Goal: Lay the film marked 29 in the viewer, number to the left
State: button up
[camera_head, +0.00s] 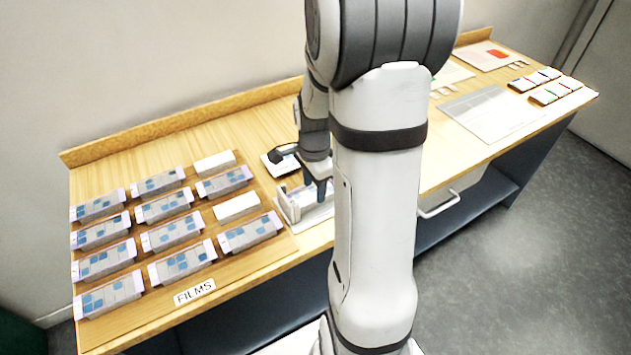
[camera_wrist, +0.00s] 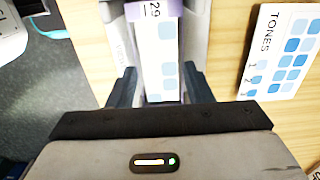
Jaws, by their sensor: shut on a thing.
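The film marked 29 (camera_wrist: 163,62) is a pale strip with blue squares and a purple numbered end. My gripper (camera_wrist: 160,90) is shut across it, one finger on each long side. It also shows in the head view (camera_head: 318,184). The film lies lengthwise over the grey viewer (camera_wrist: 195,30), between its side walls. Its number end is at the top of the wrist view, toward the film rows, which is left in the head view. The viewer (camera_head: 287,208) is partly hidden by my arm in the head view. I cannot tell whether the film touches its bed.
Several other films (camera_head: 172,233) lie in rows on grey holders at the left, above a FILMS label (camera_head: 194,292). Two white blocks there (camera_head: 236,207) are bare. A TONES card (camera_wrist: 279,52) lies beside the viewer. Sheets and small blocks lie at the table's far right.

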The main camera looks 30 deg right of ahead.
jog(key=o, duration=1)
notch_tip(320, 180, up, 8)
jog(key=shift+f, duration=0.15)
dwell(0.5)
jog(key=s+a+r+n+t, duration=0.1)
jog(key=s+a+r+n, duration=0.1)
jog(key=s+a+n, duration=0.2)
jog(key=s+a+r+n+p, duration=0.1)
jog(key=s+a+r+n, duration=0.2)
jog(key=n, duration=0.4)
jog(key=s+a+r+n+t+p, duration=0.1)
jog(key=s+a+r+n, duration=0.2)
jog(key=s+a+n, duration=0.1)
jog(key=shift+s+a+n+t, duration=0.2)
jog(key=shift+s+n, duration=0.1)
jog(key=shift+n, duration=0.35)
jog(key=shift+s+a+n+t, duration=0.15)
jog(key=shift+s+n, duration=0.15)
jog(key=shift+n, duration=0.35)
